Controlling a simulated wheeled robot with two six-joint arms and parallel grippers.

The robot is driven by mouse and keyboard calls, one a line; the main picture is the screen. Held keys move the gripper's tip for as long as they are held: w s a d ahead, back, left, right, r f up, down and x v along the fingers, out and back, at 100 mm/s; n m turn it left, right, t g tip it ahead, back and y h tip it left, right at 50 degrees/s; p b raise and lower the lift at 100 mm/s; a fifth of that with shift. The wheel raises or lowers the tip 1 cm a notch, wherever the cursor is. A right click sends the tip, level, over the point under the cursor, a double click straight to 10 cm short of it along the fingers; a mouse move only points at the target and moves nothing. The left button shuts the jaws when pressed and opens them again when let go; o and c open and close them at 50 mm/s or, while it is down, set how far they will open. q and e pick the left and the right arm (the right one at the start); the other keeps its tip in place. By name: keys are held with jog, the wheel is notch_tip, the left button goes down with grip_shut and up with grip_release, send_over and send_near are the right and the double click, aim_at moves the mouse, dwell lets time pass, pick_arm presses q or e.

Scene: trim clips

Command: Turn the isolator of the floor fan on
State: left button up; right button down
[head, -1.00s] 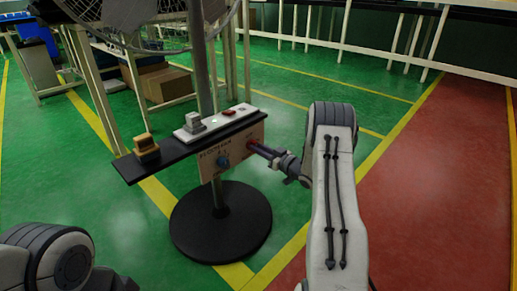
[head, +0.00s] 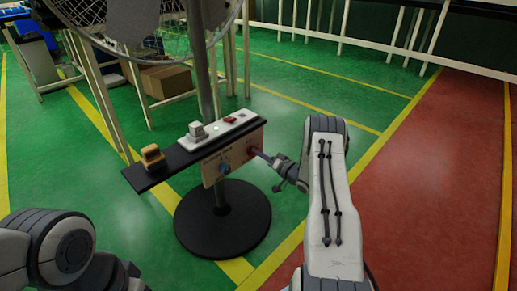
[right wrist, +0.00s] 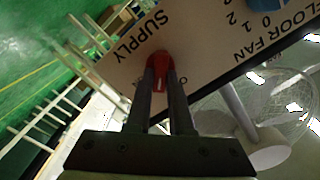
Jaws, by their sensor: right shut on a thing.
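The isolator is a red handle (right wrist: 161,64) beside the word SUPPLY on the pale front panel (head: 235,160) of the floor fan's stand. My right gripper (head: 259,154) reaches the panel from the right. In the right wrist view its two dark fingers (right wrist: 162,85) are shut on the red handle, one on each side. An O mark shows beside the handle; any other mark is mostly hidden by the fingers. A blue knob (head: 224,169), marked FLOOR FAN with 0, 1, 2, sits left of it. My left arm shows at the lower left, its gripper out of view.
The round black base (head: 222,240) stands on green floor. The caged fan (head: 150,25) is above.

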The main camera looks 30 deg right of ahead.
jog(key=shift+f+m+p, duration=0.15)
jog(key=shift+m+p, duration=0.6)
jog(key=shift+m, duration=1.5)
jog(key=shift+f+m+p, duration=0.15)
jog(key=shift+m+p, duration=0.6)
jog(key=shift+m, duration=1.5)
jog(key=c, duration=0.8)
grip_release()
jog(key=shift+d, duration=0.1)
jog(key=p+v, duration=0.2)
jog(key=v, duration=0.8)
jog(key=shift+s+p, duration=0.25)
jog(key=shift+p, duration=0.15)
